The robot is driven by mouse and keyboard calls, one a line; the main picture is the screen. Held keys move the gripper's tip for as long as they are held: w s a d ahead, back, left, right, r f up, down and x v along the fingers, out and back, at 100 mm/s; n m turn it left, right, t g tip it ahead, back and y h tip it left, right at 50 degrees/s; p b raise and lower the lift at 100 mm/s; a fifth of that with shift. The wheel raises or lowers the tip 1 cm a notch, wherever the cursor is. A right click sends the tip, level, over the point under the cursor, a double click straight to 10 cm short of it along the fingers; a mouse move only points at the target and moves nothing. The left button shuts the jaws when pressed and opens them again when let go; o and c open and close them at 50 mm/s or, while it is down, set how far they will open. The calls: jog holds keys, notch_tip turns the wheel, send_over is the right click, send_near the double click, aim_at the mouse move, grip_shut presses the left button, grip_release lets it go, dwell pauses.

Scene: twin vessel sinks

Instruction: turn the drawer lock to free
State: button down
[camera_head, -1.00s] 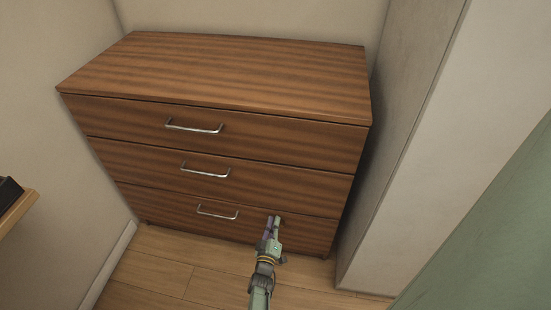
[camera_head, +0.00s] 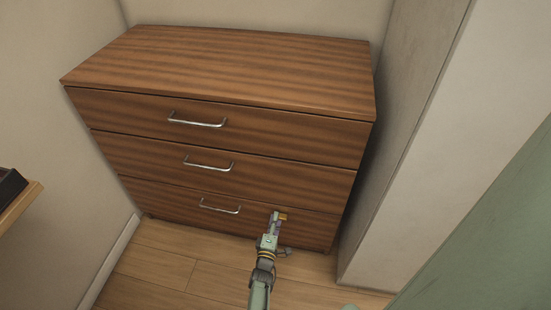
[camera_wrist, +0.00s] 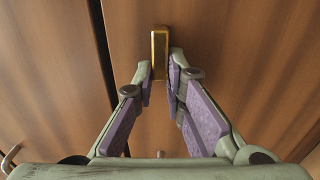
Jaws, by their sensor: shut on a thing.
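The drawer lock's brass turn-piece (camera_wrist: 160,50) is a small bar between my fingertips in the wrist view. It lies roughly parallel to the drawer seams. Its brass end also shows in the head view (camera_head: 283,217), sticking out to the right of the fingertips. My gripper (camera_wrist: 161,72) is shut on it, with one purple-padded finger on each side. In the head view my gripper (camera_head: 275,220) is at the bottom drawer's front (camera_head: 310,222), right of its handle. The bottom drawer looks closed. The fingers hide part of the lock.
The wooden chest (camera_head: 225,65) has three drawers with metal bar handles; the bottom handle (camera_head: 219,209) is left of my gripper. A pale wall column (camera_head: 400,200) stands close on the right. A wooden ledge (camera_head: 20,210) juts in at left. Floor in front is clear.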

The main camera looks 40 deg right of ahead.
dwell(0.5)
jog(key=c, duration=1.6)
grip_release()
jog(key=shift+c, duration=0.2)
